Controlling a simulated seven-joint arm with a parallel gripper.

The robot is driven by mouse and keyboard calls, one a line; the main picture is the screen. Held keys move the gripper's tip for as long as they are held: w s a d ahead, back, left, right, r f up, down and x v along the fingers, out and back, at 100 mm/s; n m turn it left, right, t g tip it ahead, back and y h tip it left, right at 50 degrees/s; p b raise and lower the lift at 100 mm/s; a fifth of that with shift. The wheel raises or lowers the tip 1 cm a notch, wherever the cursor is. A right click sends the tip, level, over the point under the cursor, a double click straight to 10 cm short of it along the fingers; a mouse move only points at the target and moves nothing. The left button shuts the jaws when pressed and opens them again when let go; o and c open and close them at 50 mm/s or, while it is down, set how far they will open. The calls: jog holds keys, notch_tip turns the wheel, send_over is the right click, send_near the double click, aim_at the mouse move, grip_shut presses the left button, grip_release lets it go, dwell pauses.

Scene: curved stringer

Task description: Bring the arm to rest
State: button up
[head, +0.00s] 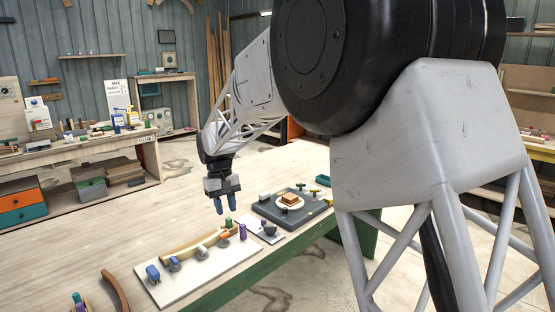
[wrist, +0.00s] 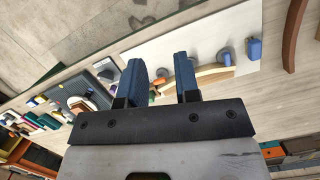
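My gripper (head: 225,203) hangs above the workbench in the head view, fingers pointing down. In the wrist view its two blue fingers (wrist: 160,83) stand apart with nothing held between them. Below and in front of it a white board (head: 218,265) carries a curved wooden stringer (head: 192,243) with several small grey, blue and orange pieces along it. The white board also shows in the wrist view (wrist: 195,35). The gripper touches nothing that I can see.
A dark grey tray (head: 267,211) with a white plate (head: 280,203) and small items stands right of the gripper. A loose brown curved strip (head: 117,291) lies left of the board. Small coloured cylinders (head: 78,302) stand at the lower left. The bench behind the gripper is mostly clear.

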jog(key=s+d+r+m+t+y, duration=0.15)
jog(key=s+d+r, duration=0.25)
jog(key=s+d, duration=0.65)
jog(key=s+d+r+m+t, duration=0.15)
jog(key=s+d+r, duration=0.25)
jog(key=s+d, duration=0.65)
jog(key=s+d+f+m, duration=0.1)
jog(key=s+d+f, duration=0.2)
jog(key=s+d, duration=0.3)
jog(key=s+d+f+m+t, duration=0.1)
jog(key=s+d, duration=0.5)
jog(key=s, duration=0.8)
notch_tip(320, 180, down, 2)
jog(key=shift+s+d+m+t, duration=0.3)
jog(key=shift+s+d+m, duration=0.1)
jog(key=shift+m, duration=0.3)
